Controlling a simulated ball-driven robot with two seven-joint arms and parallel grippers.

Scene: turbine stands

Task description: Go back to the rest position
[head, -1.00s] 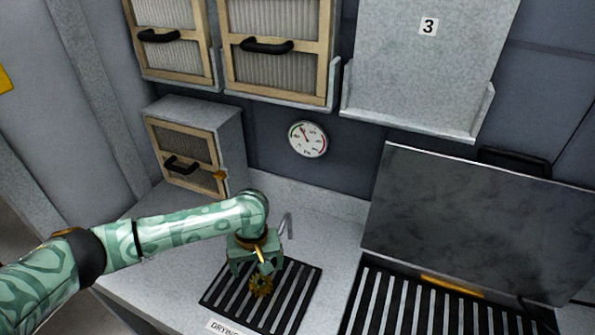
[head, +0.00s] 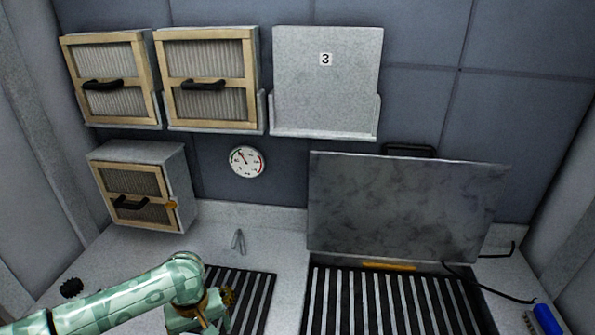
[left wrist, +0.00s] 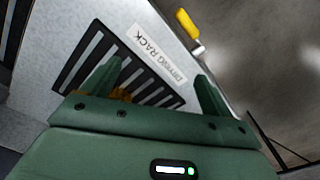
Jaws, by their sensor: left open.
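My left gripper (head: 205,318) is low in the head view, in front of the drying rack (head: 262,292). In the left wrist view its two green fingers (left wrist: 155,82) stand wide apart, with nothing between their tips. A gold toothed wheel (head: 228,296) is at the rack, beside the gripper. In the left wrist view the wheel (left wrist: 122,96) is mostly hidden behind one finger and the palm. Whether it touches the gripper I cannot tell. My right gripper is not in view.
A lidded unit with a dark grate (head: 385,305) stands at the right, its grey lid (head: 400,205) raised. A small wooden-framed cabinet (head: 140,190) stands at back left. A black toothed part (head: 71,287) lies near my arm. A blue brush (head: 546,318) is at far right.

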